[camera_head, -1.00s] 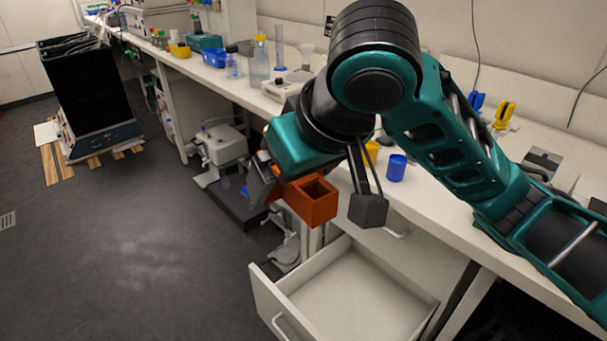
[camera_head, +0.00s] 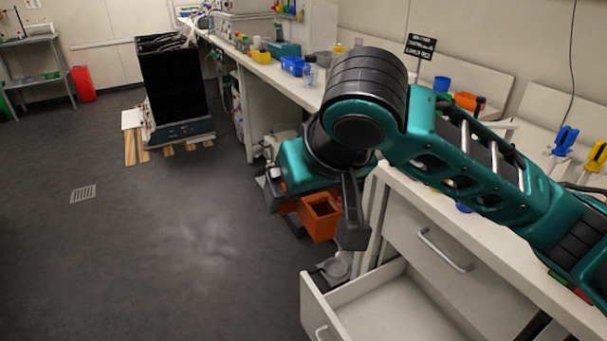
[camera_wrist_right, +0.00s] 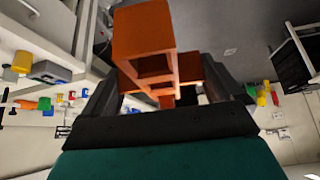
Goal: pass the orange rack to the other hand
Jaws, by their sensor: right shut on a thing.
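The orange rack (camera_head: 321,226) is held in the air by my right gripper (camera_head: 311,216), in front of the bench and above the floor side of the open drawer. One square opening of the rack faces up in the head view. In the right wrist view the orange rack (camera_wrist_right: 143,35) stretches out from between the two dark fingers of the right gripper (camera_wrist_right: 165,95). Part of the rack is hidden by the gripper in the head view. My left gripper is in neither view.
An open, empty white drawer (camera_head: 400,312) juts out below the bench. The bench top (camera_head: 285,82) carries a blue bin (camera_head: 293,65), bottles and yellow and blue tools. A dark cabinet (camera_head: 175,85) stands at the back left. The floor (camera_head: 120,250) at left is clear.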

